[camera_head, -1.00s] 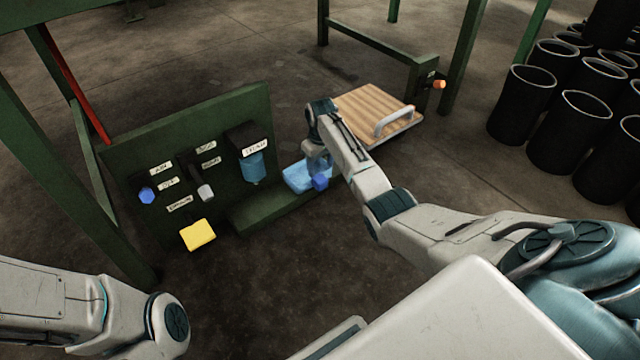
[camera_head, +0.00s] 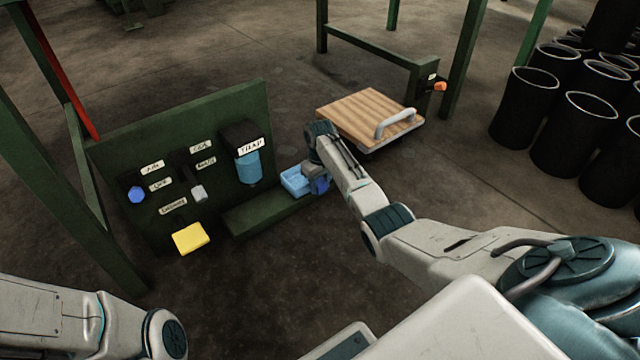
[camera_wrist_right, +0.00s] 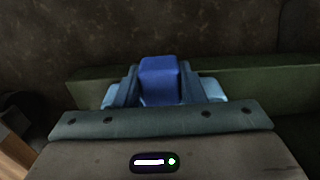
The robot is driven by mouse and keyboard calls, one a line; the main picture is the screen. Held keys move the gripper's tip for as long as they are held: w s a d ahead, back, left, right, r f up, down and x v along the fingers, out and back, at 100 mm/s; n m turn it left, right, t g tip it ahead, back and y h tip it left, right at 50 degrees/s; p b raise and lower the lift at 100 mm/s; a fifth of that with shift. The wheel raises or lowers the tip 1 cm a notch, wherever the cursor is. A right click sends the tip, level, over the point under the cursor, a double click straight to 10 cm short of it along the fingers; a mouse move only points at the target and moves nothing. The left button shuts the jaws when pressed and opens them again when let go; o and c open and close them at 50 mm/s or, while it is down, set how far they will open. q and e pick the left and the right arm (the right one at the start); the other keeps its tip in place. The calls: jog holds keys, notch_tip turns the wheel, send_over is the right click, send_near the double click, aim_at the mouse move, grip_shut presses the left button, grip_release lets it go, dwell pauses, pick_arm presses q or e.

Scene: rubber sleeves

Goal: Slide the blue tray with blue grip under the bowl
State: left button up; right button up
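The light blue tray (camera_head: 295,180) is at the right end of a low green ledge. Its darker blue grip (camera_head: 321,186) is on the right side, partly hidden by my right gripper (camera_head: 316,180). In the right wrist view the blue grip (camera_wrist_right: 160,80) sits between the two fingers, and bits of the light blue tray (camera_wrist_right: 212,88) show on either side. The bowl (camera_head: 249,168), a blue cylinder below a black labelled unit, hangs on the green panel. The tray is right of the bowl, not beneath it. My left arm shows at bottom left; its gripper is out of view.
The green ledge (camera_head: 262,212) runs along the panel's foot. A yellow block (camera_head: 190,238) and a blue knob (camera_head: 137,195) are on the panel's left. A wooden-topped cart (camera_head: 365,112) stands behind my right arm. Black tubes (camera_head: 570,130) stand at right.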

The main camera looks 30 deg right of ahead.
grip_shut()
jog(key=shift+a+r+p, duration=0.15)
jog(key=shift+a+p, duration=0.15)
jog(key=shift+p, duration=0.15)
jog(key=a+p, duration=0.2)
jog(key=a, duration=0.1)
jog(key=a+p, duration=0.5)
jog(key=a, duration=0.1)
jog(key=shift+s, duration=0.35)
jog(key=o, duration=1.1)
grip_release()
